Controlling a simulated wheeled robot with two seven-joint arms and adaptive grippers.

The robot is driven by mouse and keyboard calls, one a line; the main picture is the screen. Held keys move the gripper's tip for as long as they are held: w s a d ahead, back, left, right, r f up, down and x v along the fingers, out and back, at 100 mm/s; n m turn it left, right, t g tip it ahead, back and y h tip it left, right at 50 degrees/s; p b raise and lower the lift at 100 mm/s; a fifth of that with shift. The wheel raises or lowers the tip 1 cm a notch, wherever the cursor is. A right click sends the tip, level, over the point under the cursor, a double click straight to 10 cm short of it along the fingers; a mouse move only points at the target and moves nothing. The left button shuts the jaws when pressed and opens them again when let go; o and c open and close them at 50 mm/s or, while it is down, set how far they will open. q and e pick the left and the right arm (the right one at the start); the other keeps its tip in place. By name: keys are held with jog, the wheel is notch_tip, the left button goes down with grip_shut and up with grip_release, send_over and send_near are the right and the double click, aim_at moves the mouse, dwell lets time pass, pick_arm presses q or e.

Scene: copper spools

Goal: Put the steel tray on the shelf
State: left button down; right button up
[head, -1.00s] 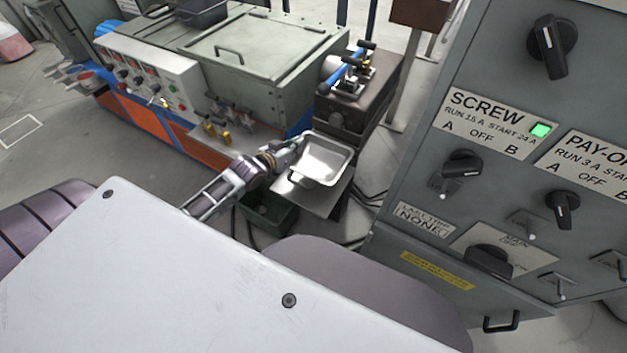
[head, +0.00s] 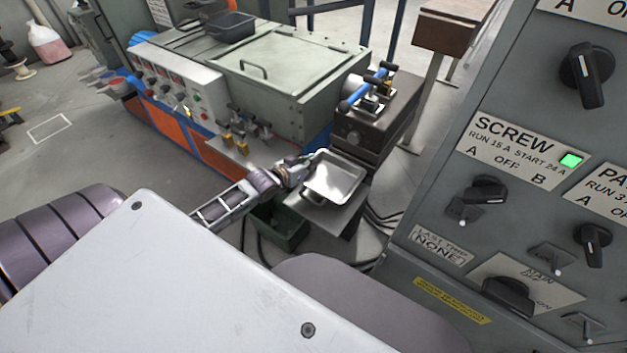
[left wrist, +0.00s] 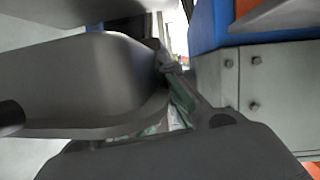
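The steel tray (head: 335,178), shallow and bright inside, shows in the middle of the head view, level or nearly so. It overlaps the grey shelf (head: 333,219) beside the dark machine block; I cannot tell whether it touches the shelf. My left gripper (head: 306,163) is at the tray's left rim and appears shut on it. In the left wrist view the tray (left wrist: 85,80) fills the left side, its edge meeting the gripper fingers (left wrist: 176,80). The finger contact is partly hidden. My right gripper is not in view.
A dark green bin (head: 279,226) stands on the floor below the shelf. The block with blue-handled clamps (head: 370,90) is behind the tray. A tall grey control cabinet (head: 480,235) is close on the right. Cables lie on the floor near the shelf.

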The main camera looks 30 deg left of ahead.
pick_arm(q)
notch_tip(320, 180, down, 2)
jog(key=shift+f, duration=0.9)
jog(key=shift+f+b, duration=0.35)
jog(key=shift+f, duration=0.05)
notch_tip(320, 180, down, 2)
jog(key=shift+f, duration=0.25)
jog(key=c, duration=2.1)
grip_release()
jog(key=shift+f, duration=0.1)
jog(key=o, duration=0.5)
jog(key=shift+c, duration=0.2)
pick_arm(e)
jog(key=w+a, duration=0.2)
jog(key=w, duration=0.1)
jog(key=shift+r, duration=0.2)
